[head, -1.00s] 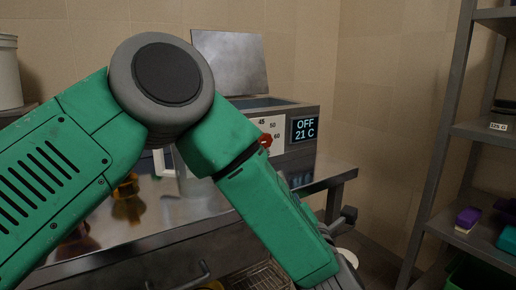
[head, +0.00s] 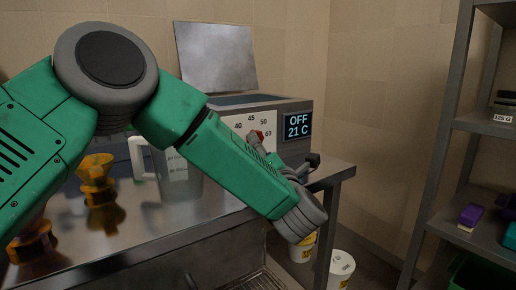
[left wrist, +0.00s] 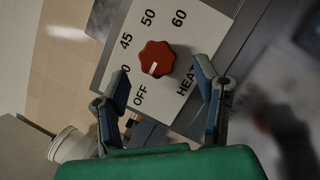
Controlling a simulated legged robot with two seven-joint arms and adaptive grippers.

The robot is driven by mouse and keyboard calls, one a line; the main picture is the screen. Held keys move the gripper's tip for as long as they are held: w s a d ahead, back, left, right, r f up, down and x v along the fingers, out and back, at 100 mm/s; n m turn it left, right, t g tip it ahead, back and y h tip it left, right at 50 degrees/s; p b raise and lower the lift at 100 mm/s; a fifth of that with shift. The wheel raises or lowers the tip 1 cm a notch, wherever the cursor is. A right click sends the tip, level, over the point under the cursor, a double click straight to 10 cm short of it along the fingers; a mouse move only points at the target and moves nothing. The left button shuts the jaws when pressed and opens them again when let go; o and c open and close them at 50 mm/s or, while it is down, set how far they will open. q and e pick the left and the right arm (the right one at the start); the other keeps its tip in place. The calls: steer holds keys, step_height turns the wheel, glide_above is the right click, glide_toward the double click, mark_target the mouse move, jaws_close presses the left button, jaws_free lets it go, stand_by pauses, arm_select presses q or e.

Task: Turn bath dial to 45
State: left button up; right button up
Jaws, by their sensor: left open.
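The red bath dial (head: 257,136) is on the white scale plate at the front of the bath (head: 278,106). In the left wrist view the dial (left wrist: 156,58) shows whole, with its white mark towards OFF. The plate has 45, 50 and 60 around it. The display (head: 298,126) reads OFF and 21 C. My left gripper (left wrist: 164,76) is open, with one finger to each side of the dial in the left wrist view. I see no contact with the dial. In the head view the gripper is partly behind my forearm. My right gripper is out of view.
White tubs (head: 341,267) stand below the bench's right end. A shelf rack (head: 470,210) is at the right.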

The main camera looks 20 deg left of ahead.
arm_select(q)
steer(key=shift+b+x, duration=0.3)
steer(key=shift+x, duration=1.45)
steer(key=shift+a, duration=0.1)
steer(key=shift+s, duration=0.1)
steer(key=c, duration=1.2)
steer(key=shift+o, duration=0.3)
